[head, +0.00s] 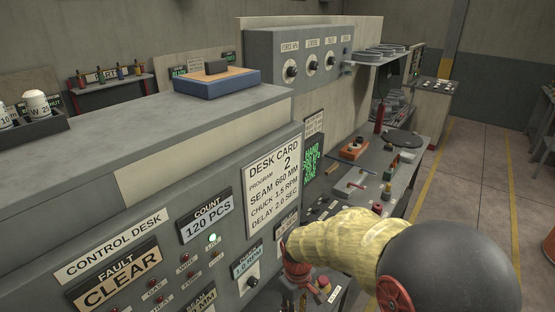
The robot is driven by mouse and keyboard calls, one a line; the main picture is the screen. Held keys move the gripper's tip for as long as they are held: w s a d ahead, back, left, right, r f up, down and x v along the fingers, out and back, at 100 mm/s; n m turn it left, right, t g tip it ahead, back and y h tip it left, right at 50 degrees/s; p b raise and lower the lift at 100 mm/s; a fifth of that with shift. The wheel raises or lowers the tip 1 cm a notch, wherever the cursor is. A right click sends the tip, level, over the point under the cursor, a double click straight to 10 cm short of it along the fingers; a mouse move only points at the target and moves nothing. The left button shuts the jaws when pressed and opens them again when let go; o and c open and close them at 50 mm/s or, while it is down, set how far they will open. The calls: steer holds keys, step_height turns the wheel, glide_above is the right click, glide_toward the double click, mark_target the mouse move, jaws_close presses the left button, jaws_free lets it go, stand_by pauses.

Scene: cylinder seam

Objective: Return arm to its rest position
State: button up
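My arm, in a pale yellow sleeve (345,238), reaches from the lower right towards the control desk (135,190). A dark round joint of mine fills the lower right. My gripper (292,262) is small, reddish and partly hidden at the sleeve's far end. It is close to the right end of the desk's front panel, right of a black knob (253,282). I cannot tell whether it touches the panel, or whether its fingers are open or shut. No held thing shows.
The desk card (272,182) and a lit white lamp (212,238) are on the panel. A bench with levers and buttons (385,196) lies beyond my arm. A grey gauge box (300,62) stands behind. Open floor (480,170) with yellow lines is at the right.

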steer(key=s+d+r+m+t+b, duration=0.6)
steer(key=s+d+r+m+b, duration=0.2)
steer(key=s+d+r, duration=0.5)
steer(key=s+b, duration=0.2)
steer(key=s, duration=0.2)
steer(key=shift+d+r+b, duration=0.2)
steer(key=shift+r+b, duration=0.1)
steer(key=shift+r, duration=0.05)
steer(key=shift+s, duration=0.1)
